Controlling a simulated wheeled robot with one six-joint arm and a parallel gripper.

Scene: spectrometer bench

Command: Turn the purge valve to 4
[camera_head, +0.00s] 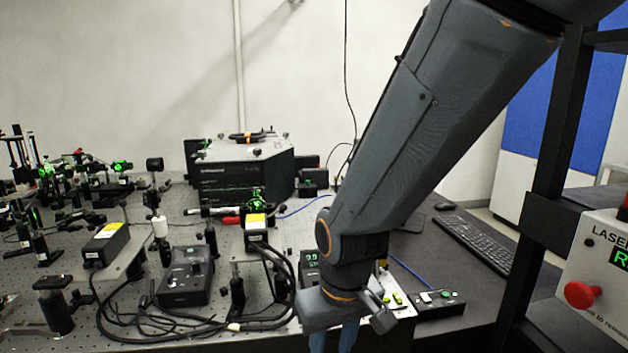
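My gripper (334,342) is at the bottom centre, below my dark grey arm, pointing down. Two bluish finger parts show there, but their tips are cut off by the lower edge. I cannot tell how far apart they are or whether they hold anything. I cannot make out a purge valve or its numbers. A pale panel (404,308) with small green lights shows just right of my wrist, and my arm hides part of it. A small box with a green digital display (310,258) stands just left of my wrist, partly hidden.
A black control box with knobs (186,276), looping black cables (150,325) and optics mounts crowd the left. A large black instrument (240,175) stands behind. A switch box (438,302) and keyboard (462,240) lie right. A red button (579,294) is on the frame at far right.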

